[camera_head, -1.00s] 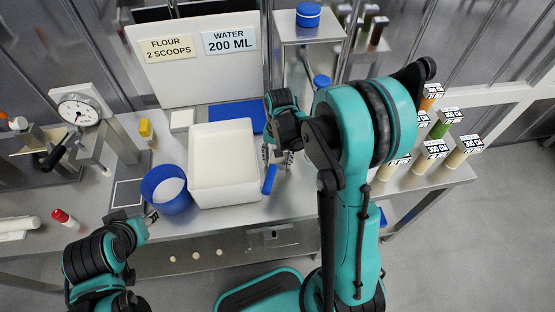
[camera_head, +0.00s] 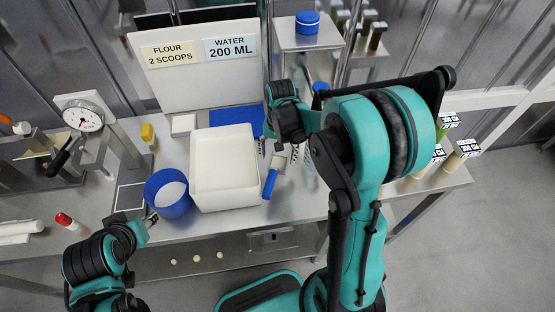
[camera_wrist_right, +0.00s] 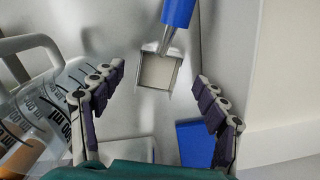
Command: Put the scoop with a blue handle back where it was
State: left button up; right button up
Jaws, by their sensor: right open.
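The scoop (camera_head: 269,184) lies on the steel table close to the right side of the white bin, its blue handle towards the table's front edge. In the right wrist view the scoop's square pale head (camera_wrist_right: 157,72) lies ahead between my fingers, apart from both. My right gripper (camera_head: 278,152) is open and empty by the head of the scoop; it also shows in the right wrist view (camera_wrist_right: 155,100). My left gripper (camera_head: 150,219) is beside the blue bowl (camera_head: 176,207); whether it touches the rim is unclear.
The white bin (camera_head: 197,192) stands in the middle of the table. A clear measuring jug (camera_wrist_right: 45,105) with a white handle is left of my right gripper in the wrist view. A blue flat piece (camera_head: 220,119) lies behind the bin. A scale (camera_head: 84,119) stands at the left.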

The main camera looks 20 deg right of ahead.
notch_tip(320, 180, up, 6)
jog(key=p, duration=0.2)
jog(key=s+a+r+n+t, duration=0.5)
jog(key=s+r+n+t, duration=0.2)
jog(key=s, duration=0.5)
jog(key=shift+r+t, duration=0.3)
jog(key=shift+r, duration=0.15)
notch_tip(320, 180, down, 4)
jog(key=b, duration=0.5)
jog(key=shift+f, duration=0.25)
